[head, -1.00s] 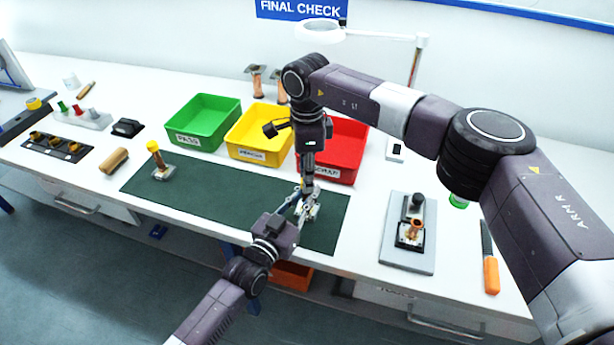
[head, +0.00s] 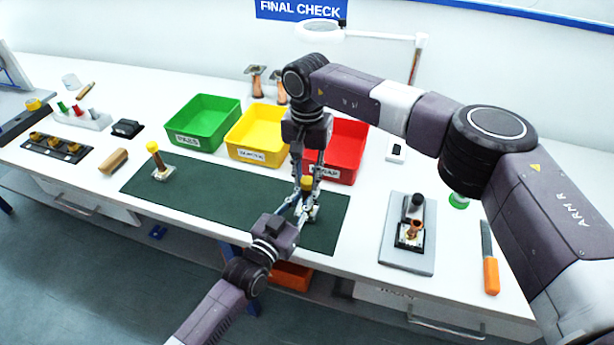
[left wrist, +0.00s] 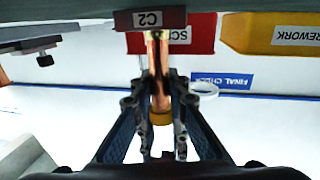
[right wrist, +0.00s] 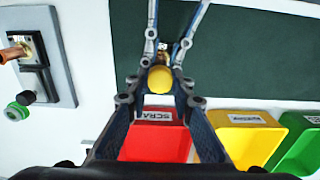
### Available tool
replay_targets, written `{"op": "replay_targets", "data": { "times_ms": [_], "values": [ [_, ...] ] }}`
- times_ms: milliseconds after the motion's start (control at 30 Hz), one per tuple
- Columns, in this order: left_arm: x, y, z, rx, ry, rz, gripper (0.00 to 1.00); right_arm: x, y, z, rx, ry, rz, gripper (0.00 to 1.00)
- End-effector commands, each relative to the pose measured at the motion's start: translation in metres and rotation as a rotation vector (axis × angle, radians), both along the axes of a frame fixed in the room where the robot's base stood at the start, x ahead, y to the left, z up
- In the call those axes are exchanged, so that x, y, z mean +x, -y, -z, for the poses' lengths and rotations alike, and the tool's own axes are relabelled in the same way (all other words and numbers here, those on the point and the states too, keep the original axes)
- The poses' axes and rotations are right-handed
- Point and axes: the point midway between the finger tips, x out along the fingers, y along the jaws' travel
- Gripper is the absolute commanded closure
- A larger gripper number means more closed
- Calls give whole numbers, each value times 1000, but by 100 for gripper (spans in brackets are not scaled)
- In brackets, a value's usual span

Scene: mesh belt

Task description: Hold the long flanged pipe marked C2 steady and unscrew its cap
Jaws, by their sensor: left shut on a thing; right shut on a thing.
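The C2 pipe (left wrist: 156,60) is copper, with a square flange labelled C2 (left wrist: 148,19), upside down in the left wrist view. It stands on the green mat (head: 235,210), its flange partly hidden by the fingers in the head view. Its yellow cap (head: 307,183) is at the top, and also shows between the fingers in the right wrist view (right wrist: 160,80). My left gripper (head: 303,207) is shut on the pipe from the front, below the cap. My right gripper (head: 307,180) comes from above and is shut on the cap. Whether the cap has loosened cannot be told.
Green (head: 203,122), yellow (head: 258,134) and red (head: 347,150) bins stand behind the mat. Another yellow-capped pipe (head: 160,164) stands at the mat's left. A grey fixture plate (head: 408,260) and an orange-handled tool (head: 490,272) lie to the right. The mat's middle is clear.

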Motion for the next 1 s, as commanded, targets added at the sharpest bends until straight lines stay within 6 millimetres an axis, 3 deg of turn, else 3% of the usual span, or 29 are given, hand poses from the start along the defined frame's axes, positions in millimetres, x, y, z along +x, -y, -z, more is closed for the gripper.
{"op": "replay_targets", "data": {
  "times_ms": [367,1000],
  "values": [
    [0,0,0,0,-1,0,100,1,1,-2,-1,3,3,100],
    [0,0,0,0,-1,0,100,0,0,-22,0,1,3,100]
  ]
}}
